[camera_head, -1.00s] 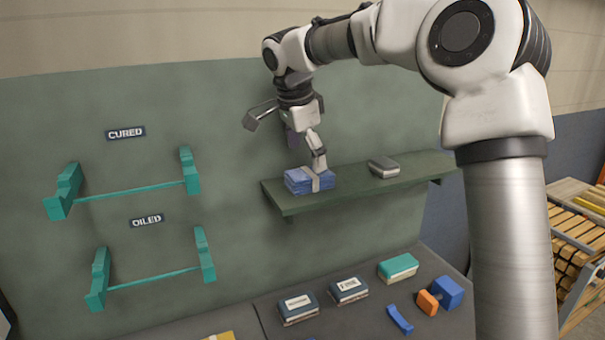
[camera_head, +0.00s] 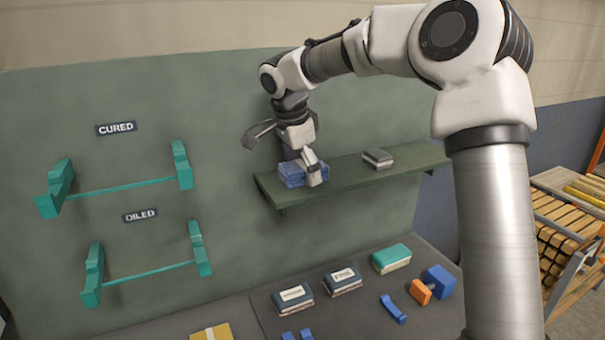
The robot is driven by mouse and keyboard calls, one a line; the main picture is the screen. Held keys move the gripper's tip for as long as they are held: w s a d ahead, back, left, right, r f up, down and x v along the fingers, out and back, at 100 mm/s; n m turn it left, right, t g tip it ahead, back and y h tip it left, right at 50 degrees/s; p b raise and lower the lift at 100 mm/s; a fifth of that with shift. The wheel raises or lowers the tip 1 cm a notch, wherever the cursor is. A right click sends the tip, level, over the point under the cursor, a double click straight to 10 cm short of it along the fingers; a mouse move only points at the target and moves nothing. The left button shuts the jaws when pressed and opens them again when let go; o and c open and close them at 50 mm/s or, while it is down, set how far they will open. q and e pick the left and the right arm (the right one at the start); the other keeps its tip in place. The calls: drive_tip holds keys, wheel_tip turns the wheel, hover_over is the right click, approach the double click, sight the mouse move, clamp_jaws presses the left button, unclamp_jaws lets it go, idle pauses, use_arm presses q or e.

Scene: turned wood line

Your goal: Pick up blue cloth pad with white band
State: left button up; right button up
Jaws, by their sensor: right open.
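The blue cloth pad with white band (camera_head: 292,177) lies on the left end of the green wall shelf (camera_head: 352,180). My right gripper (camera_head: 281,157) is open, pointing down at the pad. One finger stands in front of the pad and hides part of it, including most of the white band. The other finger is spread out to the left, above the shelf. My left gripper is not in view.
A grey pad (camera_head: 378,158) lies further right on the shelf. Teal brackets labelled CURED (camera_head: 115,190) and OILED (camera_head: 145,275) are on the wall at left. Below, the dark bench holds dark boxes (camera_head: 343,279), a teal-topped block (camera_head: 391,258) and blue and orange pieces (camera_head: 420,291).

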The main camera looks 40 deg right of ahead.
drive_tip(key=shift+s+r, duration=0.1)
drive_tip(key=shift+c, duration=1.1)
drive_tip(key=c, duration=1)
